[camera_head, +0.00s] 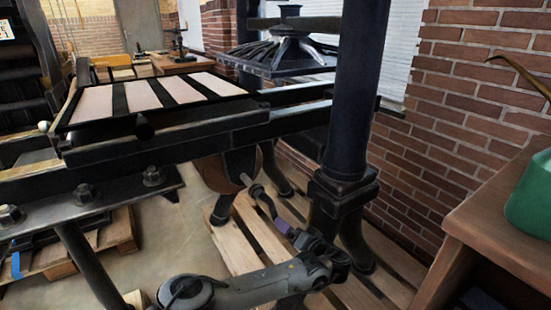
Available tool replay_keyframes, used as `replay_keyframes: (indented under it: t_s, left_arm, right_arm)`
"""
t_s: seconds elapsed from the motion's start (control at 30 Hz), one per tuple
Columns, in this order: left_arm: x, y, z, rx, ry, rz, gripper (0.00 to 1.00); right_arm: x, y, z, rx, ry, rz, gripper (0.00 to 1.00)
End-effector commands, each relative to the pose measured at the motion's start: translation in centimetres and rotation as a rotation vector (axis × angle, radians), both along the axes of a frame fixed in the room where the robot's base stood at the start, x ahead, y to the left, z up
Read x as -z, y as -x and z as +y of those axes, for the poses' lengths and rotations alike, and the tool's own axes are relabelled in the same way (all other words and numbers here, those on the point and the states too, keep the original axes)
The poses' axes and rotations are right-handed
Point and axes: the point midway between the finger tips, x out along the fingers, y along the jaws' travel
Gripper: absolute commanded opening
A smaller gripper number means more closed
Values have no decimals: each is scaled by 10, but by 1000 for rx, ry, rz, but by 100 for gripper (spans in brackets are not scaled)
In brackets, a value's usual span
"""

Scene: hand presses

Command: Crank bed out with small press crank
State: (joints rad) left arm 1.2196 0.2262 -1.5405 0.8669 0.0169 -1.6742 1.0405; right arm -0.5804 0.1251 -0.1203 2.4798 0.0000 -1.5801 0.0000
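The large black press stands across the view, with a flat bed (155,98) of pale and dark strips lying on its rails at the left. The small crank (264,202) hangs below the rails near the middle, its dark arm slanting down to the right. A purple-blue piece (282,226) is at its lower end. My grey arm comes in low from the left, and its dark gripper (292,234) is at the crank's lower end. The fingers are small and dark there, so I cannot tell whether they close around the handle. My other gripper is not in view.
A thick black press column (350,110) stands right of the crank. A wooden pallet (245,245) lies under the press. A wooden table (490,215) with a green container (530,200) is at the right, before a brick wall (470,100).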

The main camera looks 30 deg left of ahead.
Motion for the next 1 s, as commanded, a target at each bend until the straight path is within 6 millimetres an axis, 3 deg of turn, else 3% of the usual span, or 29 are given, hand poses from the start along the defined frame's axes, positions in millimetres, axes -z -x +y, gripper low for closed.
replay_keyframes:
  t_s: [0.6,1.0]
  left_arm:
    - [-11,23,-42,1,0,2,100]
    - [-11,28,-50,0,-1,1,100]
  right_arm:
    - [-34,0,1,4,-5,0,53]
    - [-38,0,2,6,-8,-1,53]
